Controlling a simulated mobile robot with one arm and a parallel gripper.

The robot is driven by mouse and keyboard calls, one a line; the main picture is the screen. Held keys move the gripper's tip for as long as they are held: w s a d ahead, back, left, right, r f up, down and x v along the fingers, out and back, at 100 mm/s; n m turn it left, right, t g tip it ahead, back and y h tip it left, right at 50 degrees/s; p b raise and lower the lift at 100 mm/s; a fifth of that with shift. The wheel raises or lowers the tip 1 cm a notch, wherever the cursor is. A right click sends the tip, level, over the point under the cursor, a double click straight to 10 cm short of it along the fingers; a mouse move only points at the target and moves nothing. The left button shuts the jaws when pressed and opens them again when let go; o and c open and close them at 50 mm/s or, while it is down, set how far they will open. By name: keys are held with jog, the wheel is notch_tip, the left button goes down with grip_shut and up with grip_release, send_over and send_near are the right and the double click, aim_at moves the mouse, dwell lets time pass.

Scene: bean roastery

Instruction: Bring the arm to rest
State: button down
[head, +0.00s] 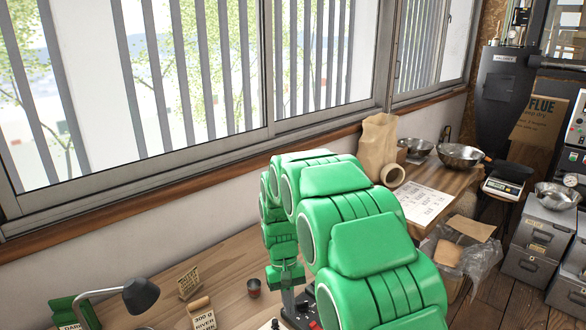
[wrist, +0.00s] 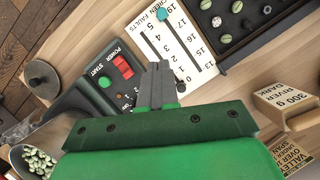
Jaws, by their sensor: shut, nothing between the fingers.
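My green arm reaches over the wooden bench (head: 215,262) in the head view, and it hides much of the bench. My gripper (wrist: 157,72) shows in the wrist view with its two grey fingers together and nothing between them. The fingertips appear over or near a dark green control box (wrist: 100,85) with a green button, a red switch and the words POWER and START. Whether they touch it I cannot tell. In the head view the fingertips are hard to make out behind the arm.
A white scale board (wrist: 180,38) with a teal marker and a dark tray (wrist: 240,20) of beans lie close by. A bowl of green beans (wrist: 35,160) and wooden label blocks (wrist: 285,105) flank the gripper. A desk lamp (head: 140,294) stands at left; windows line the wall.

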jog(key=s+d+r+m+t, duration=0.1)
jog(key=s+d+r+m, duration=0.1)
jog(key=s+d+r, duration=1.2)
jog(key=s+r, duration=0.1)
jog(key=s, duration=0.8)
jog(key=s+d+r+m+t+y, duration=0.1)
jog(key=s+d+r, duration=0.1)
jog(key=s, duration=1)
jog(key=shift+s+d+r, duration=0.15)
jog(key=shift+d+r, duration=0.05)
jog(key=shift+r, duration=0.2)
